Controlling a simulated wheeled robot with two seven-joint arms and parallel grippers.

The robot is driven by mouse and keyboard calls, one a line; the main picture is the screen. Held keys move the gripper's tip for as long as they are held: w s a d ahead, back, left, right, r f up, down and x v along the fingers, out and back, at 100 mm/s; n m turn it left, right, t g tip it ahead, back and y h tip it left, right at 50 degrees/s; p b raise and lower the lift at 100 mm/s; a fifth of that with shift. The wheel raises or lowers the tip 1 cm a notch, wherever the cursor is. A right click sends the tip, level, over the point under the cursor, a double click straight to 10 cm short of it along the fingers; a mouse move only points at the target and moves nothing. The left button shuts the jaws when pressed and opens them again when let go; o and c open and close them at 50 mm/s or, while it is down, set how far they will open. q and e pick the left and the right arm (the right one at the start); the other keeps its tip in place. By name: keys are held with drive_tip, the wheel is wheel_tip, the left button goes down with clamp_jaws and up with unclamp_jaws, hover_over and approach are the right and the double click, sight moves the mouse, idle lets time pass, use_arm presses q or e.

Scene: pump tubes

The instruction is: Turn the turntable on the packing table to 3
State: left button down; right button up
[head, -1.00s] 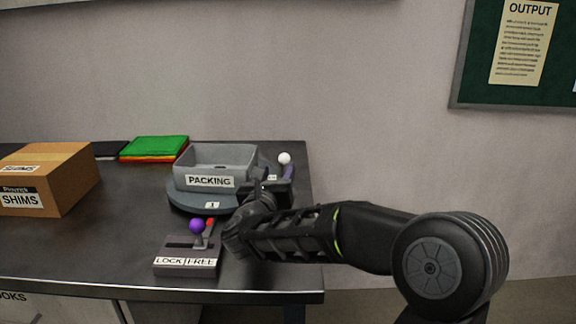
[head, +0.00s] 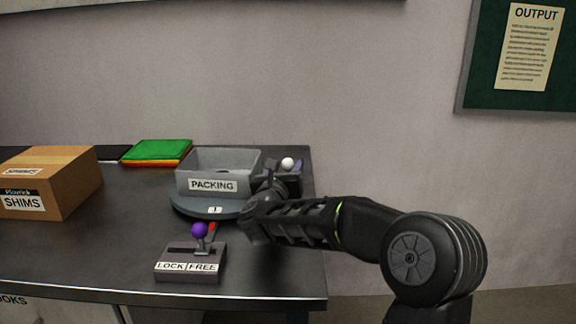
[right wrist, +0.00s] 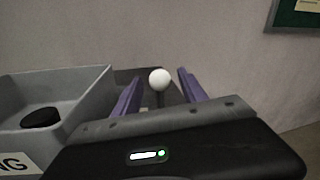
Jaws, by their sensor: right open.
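The grey turntable (head: 190,207) sits at the table's right end, with a label reading 1 (head: 215,210) at its front above a small red pointer (head: 212,228). It bears a grey bin (head: 212,186) marked PACKING. A white ball knob (head: 288,163) stands on a post at the turntable's right; it also shows in the right wrist view (right wrist: 159,79). My right gripper (head: 284,176) is open, its purple fingers to either side of the knob in the wrist view, apart from it. Whether the knob is fully between the fingertips is unclear. My left gripper is out of view.
A LOCK/FREE box (head: 190,262) stands in front of the turntable, its purple-knobbed lever (head: 199,230) on the FREE side. A SHIMS carton (head: 50,180) and a green-topped stack (head: 157,150) are to the left. A dark item (right wrist: 40,118) lies in the bin.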

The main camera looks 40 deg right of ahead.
drive_tip(key=shift+w+d, duration=0.4)
drive_tip(key=shift+d, duration=0.1)
clamp_jaws()
idle(1.2)
